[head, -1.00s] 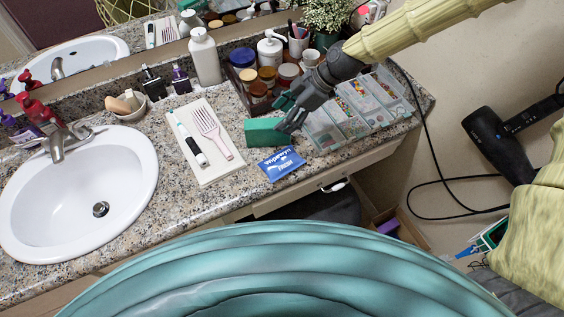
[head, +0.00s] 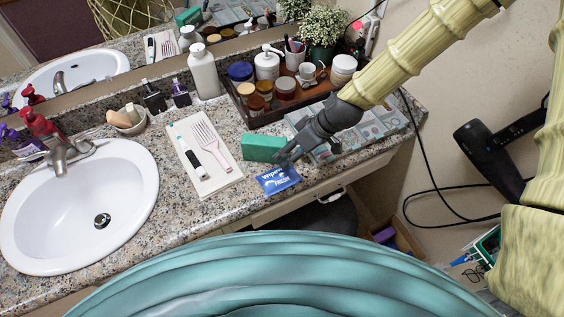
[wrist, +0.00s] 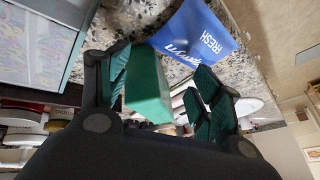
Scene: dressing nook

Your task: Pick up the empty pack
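A flat blue pack marked "FRESH" (head: 279,180) lies on the granite counter near its front edge. It also shows in the wrist view (wrist: 196,36), beyond the fingertips. A green box (head: 261,147) stands just behind it on the counter. In the wrist view the green box (wrist: 148,90) appears between my gripper's fingers. My gripper (head: 287,157) is low over the counter, just behind the blue pack and at the right end of the green box. In the wrist view my gripper (wrist: 165,68) has its fingers apart. Whether a finger touches the box or pack cannot be told.
A clear compartment case (head: 380,125) lies under and right of my arm. A dark tray (head: 255,122) of jars stands behind. A hair dryer (head: 487,158) is at right.

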